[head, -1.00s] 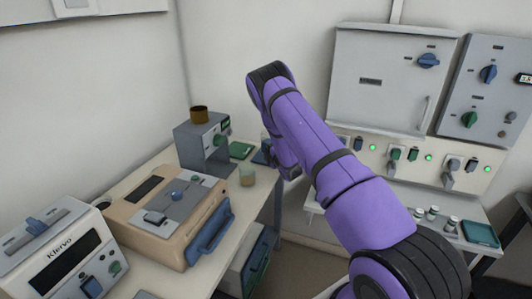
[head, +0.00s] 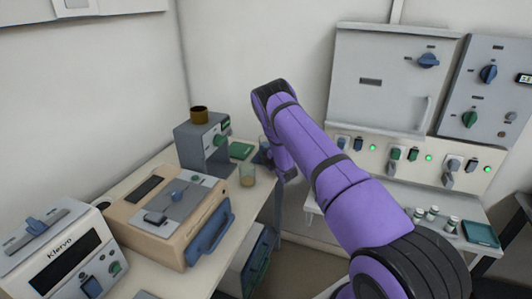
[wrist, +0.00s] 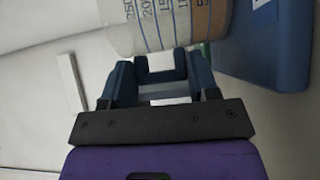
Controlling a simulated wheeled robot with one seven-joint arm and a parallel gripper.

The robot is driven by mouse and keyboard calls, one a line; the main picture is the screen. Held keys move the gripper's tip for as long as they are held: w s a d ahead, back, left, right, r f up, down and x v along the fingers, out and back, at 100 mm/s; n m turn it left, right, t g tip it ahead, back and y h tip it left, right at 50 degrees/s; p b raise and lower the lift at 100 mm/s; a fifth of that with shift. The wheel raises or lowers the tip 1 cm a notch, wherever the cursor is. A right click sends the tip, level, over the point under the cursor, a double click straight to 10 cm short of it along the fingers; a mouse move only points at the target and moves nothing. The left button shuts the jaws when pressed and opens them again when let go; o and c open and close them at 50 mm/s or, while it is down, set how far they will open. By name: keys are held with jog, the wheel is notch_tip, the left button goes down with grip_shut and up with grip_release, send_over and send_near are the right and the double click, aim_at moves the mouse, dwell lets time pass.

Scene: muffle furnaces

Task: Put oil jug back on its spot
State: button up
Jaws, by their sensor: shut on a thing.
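The oil jug (wrist: 170,25) is a clear graduated vessel with blue number marks and an amber layer at its right end in the wrist view. My gripper (wrist: 160,70) is shut on its side. The jug lies sideways in that picture, and its far part is cut off by the top edge. In the head view my arm mostly hides my gripper. A sliver of clear vessel (head: 263,143) shows just left of my arm at the bench's back right. A blue block (wrist: 265,45) is close to the jug's amber end; I cannot tell whether they touch.
A furnace (head: 385,85) stands right.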

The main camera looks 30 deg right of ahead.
jog(key=o, duration=1.3)
jog(key=shift+f, duration=0.1)
jog(key=shift+o, duration=0.2)
jog(key=s, duration=1.2)
jog(key=w+a+r+m+g+h, duration=0.1)
jog(key=a+r+m+g, duration=0.15)
jog(key=r, duration=0.75)
jog(key=w+a+r+m+g+h, duration=0.1)
jog(key=r+m, duration=0.3)
jog(key=r, duration=0.5)
jog(key=s+a+r+m+g, duration=0.1)
jog(key=s+a+r+m, duration=0.2)
jog(key=r, duration=0.4)
jog(key=s+a+r+m+g, duration=0.2)
jog(key=s+a+r, duration=0.1)
jog(key=s+r, duration=0.3)
jog(key=s+a+r+m+g+y, duration=0.1)
jog(key=s+a+r+m, duration=0.1)
jog(key=s+a+r, duration=0.35)
jog(key=s+a+r+m+g+y, duration=0.1)
jog(key=s+a+r+m+g, duration=0.1)
jog(key=s+r, duration=0.65)
jog(key=s+a+f+m+g, duration=0.1)
jog(key=s+a, duration=0.1)
jog(key=s, duration=0.9)
jog(key=s+a+f+m+g+y, duration=0.1)
jog(key=s+a+g, duration=0.1)
jog(key=s, duration=1)
jog(key=shift+s+a, duration=0.2)
jog(key=shift+a, duration=0.5)
